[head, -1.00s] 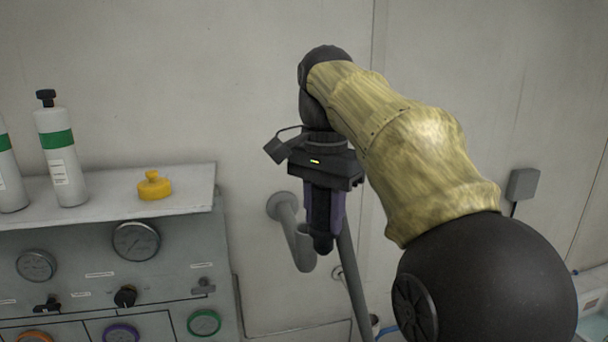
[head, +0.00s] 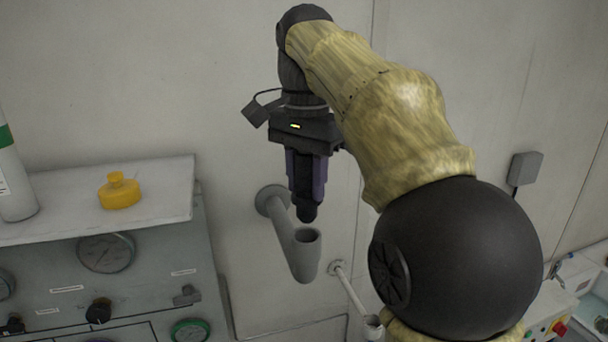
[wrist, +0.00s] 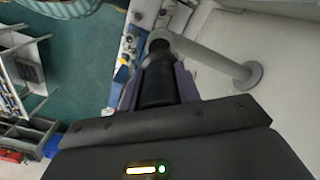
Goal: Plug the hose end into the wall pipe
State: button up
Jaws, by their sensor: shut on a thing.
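My gripper (head: 306,190) is shut on the black hose end (head: 307,212), with its purple fingers on either side. The hose end points down, roughly upright. The grey wall pipe (head: 291,245) comes out of a round wall flange and bends up to an open mouth. In the head view the hose end's tip shows just above the mouth, apart from it or at its back edge; I cannot tell the depth.
A grey gauge panel (head: 120,285) with a shelf stands at the left, carrying a yellow stopper (head: 119,192) and a white bottle (head: 12,180). A thinner pipe (head: 350,292) runs from the wall at lower right. A grey box (head: 525,168) is on the right wall.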

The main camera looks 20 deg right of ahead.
jog(key=shift+f, duration=0.9)
jog(key=shift+s, duration=0.1)
jog(key=shift+f, duration=0.1)
